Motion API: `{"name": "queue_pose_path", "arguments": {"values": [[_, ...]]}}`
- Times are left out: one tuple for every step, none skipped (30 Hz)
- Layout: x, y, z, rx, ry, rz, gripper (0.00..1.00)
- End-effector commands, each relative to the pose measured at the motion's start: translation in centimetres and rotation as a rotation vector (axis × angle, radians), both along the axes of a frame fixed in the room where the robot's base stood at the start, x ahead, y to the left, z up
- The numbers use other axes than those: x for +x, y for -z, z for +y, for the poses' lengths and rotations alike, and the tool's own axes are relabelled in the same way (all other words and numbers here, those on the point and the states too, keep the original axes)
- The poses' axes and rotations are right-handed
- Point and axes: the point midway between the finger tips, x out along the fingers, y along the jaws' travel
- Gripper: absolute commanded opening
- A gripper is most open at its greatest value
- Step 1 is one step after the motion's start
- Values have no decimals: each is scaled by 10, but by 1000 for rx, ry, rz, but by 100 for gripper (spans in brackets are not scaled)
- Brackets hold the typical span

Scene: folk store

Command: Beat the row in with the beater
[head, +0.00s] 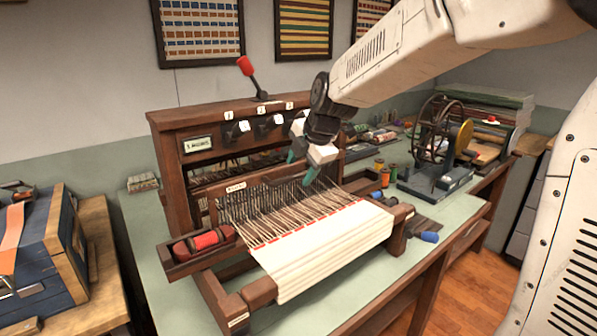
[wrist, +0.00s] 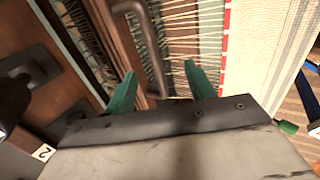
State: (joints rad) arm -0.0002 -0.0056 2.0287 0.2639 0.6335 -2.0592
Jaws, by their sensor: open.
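The loom (head: 190,130) stands on the green-topped table, with pale woven cloth (head: 325,250) at its front. A red line edges the cloth where it meets the bare warp threads (head: 285,212). The beater (head: 236,187), a wooden bar with a small label, crosses the warp behind that edge, apart from it. In the wrist view, the beater's dark metal handle (wrist: 150,45) runs down between the teal fingers. My gripper (head: 300,168) is open over the beater; its fingers (wrist: 162,85) lie either side of the handle with gaps. Whether they touch the handle's lower end is hidden.
A red shuttle (head: 203,240) lies in the tray at the loom's left. A red-knobbed lever (head: 246,68) rises from the loom's top. Thread spools (head: 385,175) and a blue-handled crank (head: 428,237) are at the right. A spinning wheel device (head: 447,130) stands behind.

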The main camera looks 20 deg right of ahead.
Motion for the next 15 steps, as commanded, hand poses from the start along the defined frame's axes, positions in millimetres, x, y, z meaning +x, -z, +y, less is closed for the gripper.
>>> {"name": "queue_pose_path", "arguments": {"values": [[-2,-5,-1,0,0,-2,55],[-3,-7,-1,0,0,-2,55],[-4,-10,-2,0,0,-3,55],[-6,-12,-2,0,0,-3,55],[-7,-14,-2,-1,0,-2,55],[-8,-16,-3,-1,0,-2,55],[-10,-19,-3,-1,0,-2,55],[-11,-21,-4,-1,0,-2,55],[-12,-24,-4,0,0,-3,55],[-13,-26,-4,0,0,-3,55],[-14,-28,-5,-1,0,-2,55],[-16,-30,-5,-1,0,-2,55],[-17,-32,-6,-1,0,-2,55],[-18,-35,-6,-1,0,-2,55],[-20,-38,-6,0,0,-3,55]]}}
